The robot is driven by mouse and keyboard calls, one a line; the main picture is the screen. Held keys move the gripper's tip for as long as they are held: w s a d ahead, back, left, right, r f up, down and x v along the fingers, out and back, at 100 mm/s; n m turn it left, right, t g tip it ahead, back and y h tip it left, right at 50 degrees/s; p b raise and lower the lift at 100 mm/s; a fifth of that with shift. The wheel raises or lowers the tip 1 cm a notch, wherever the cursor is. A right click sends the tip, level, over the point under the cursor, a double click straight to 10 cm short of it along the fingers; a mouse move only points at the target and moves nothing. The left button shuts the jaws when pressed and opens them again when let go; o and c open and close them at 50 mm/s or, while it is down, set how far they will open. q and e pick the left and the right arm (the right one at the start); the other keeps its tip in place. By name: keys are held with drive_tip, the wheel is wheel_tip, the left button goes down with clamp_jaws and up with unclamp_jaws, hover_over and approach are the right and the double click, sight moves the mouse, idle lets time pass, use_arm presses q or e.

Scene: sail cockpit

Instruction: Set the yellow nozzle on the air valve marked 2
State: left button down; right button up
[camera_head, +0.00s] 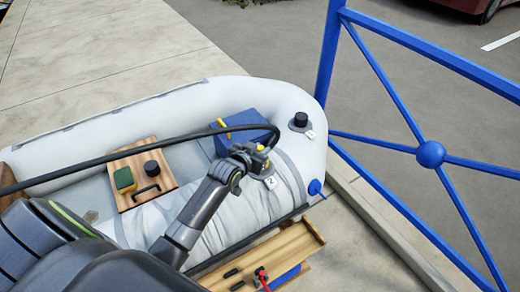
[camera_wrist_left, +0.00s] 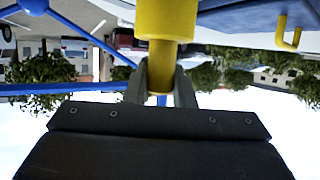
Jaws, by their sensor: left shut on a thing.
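My left gripper (camera_head: 257,155) is shut on the yellow nozzle (camera_head: 265,149), at the end of a black hose (camera_head: 130,155). In the left wrist view the nozzle (camera_wrist_left: 165,22) stands between the fingers (camera_wrist_left: 162,85). The tag marked 2 (camera_head: 270,182) lies on the grey boat tube just below the gripper. The valve at this tag is mostly hidden by the gripper, and I cannot tell whether the nozzle touches it. Another valve with a black cap (camera_head: 300,120) and its own tag sits farther back on the tube. My right gripper is out of view.
The inflatable boat (camera_head: 90,130) holds a blue box (camera_head: 238,128) behind the gripper and a wooden board (camera_head: 135,160) with a green sponge (camera_head: 124,179). A blue railing (camera_head: 430,153) stands to the right. A wooden bench (camera_head: 280,255) is in front.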

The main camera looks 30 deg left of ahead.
use_arm(q)
drive_tip(key=shift+f+b, duration=0.35)
drive_tip(key=shift+f, duration=0.2)
drive_tip(key=c, duration=1.5)
unclamp_jaws()
drive_tip(key=shift+p+v, duration=0.9)
drive_tip(key=shift+p, duration=0.05)
drive_tip(key=p+v, duration=0.6)
drive_tip(key=v, duration=0.3)
drive_tip(key=shift+r, duration=0.2)
drive_tip(key=shift+s+f, duration=0.1)
drive_tip(key=shift+s, duration=0.05)
